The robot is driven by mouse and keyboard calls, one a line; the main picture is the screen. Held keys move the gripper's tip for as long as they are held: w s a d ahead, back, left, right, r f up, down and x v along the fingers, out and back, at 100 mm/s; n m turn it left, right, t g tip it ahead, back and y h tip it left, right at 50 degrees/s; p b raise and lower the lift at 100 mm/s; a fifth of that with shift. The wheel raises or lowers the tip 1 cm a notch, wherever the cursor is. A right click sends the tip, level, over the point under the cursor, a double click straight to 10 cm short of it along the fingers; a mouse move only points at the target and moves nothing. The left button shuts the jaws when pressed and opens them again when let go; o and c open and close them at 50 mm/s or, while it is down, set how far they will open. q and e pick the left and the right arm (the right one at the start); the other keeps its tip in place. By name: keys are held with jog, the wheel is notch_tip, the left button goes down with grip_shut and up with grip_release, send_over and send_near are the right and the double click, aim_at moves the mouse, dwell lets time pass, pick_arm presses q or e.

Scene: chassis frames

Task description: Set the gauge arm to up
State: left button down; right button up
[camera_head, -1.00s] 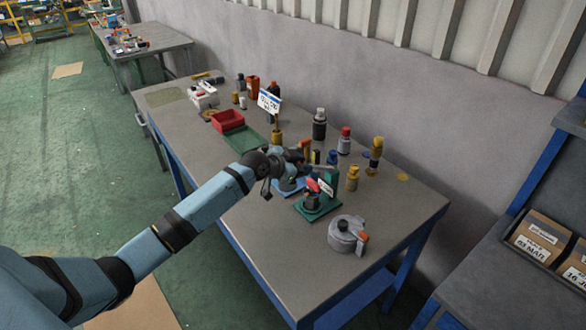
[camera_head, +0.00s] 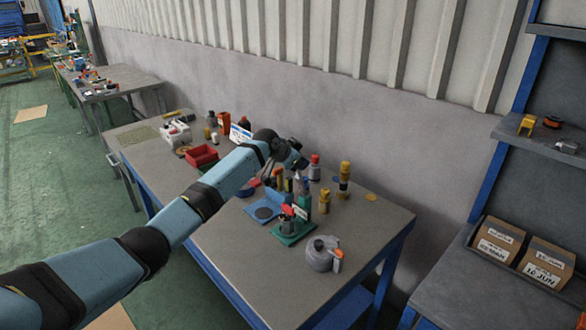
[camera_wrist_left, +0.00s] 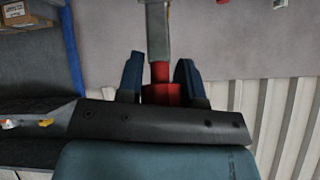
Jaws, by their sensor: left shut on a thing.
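The gauge stands on a green base (camera_head: 296,232) with a green post (camera_head: 305,203) near the front right of the table. Its grey gauge arm (camera_head: 299,184) rises steeply from the post towards my left gripper (camera_head: 298,163). In the left wrist view the gripper (camera_wrist_left: 160,88) is shut on the red grip (camera_wrist_left: 160,73) at the end of the grey arm (camera_wrist_left: 157,30). The gripper's fingertips and the arm's pivot are partly hidden in the head view. A red-topped part (camera_head: 288,209) sits on the same base. My right gripper is not in view.
A blue plate (camera_head: 258,212) lies left of the gauge. A grey round device (camera_head: 319,256) stands in front right. The front table strip is clear.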

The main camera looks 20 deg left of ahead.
pick_arm(q)
jog(key=shift+w+d, duration=0.15)
jog(key=shift+w, duration=0.2)
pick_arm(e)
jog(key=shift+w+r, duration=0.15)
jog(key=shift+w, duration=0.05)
pick_arm(q)
jog(key=shift+f, duration=0.2)
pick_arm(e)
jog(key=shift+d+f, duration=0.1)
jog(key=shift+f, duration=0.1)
pick_arm(q)
jog(key=shift+f, duration=0.15)
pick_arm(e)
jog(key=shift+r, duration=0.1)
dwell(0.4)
pick_arm(q)
jog(key=c, duration=0.8)
grip_release()
jog(key=shift+d, duration=0.1)
jog(key=shift+w, duration=0.2)
jog(key=shift+s+a+r, duration=0.25)
jog(key=shift+s+r, duration=0.15)
jog(key=shift+r, duration=0.05)
jog(key=shift+b+v, duration=0.95)
jog(key=shift+v, duration=5.35)
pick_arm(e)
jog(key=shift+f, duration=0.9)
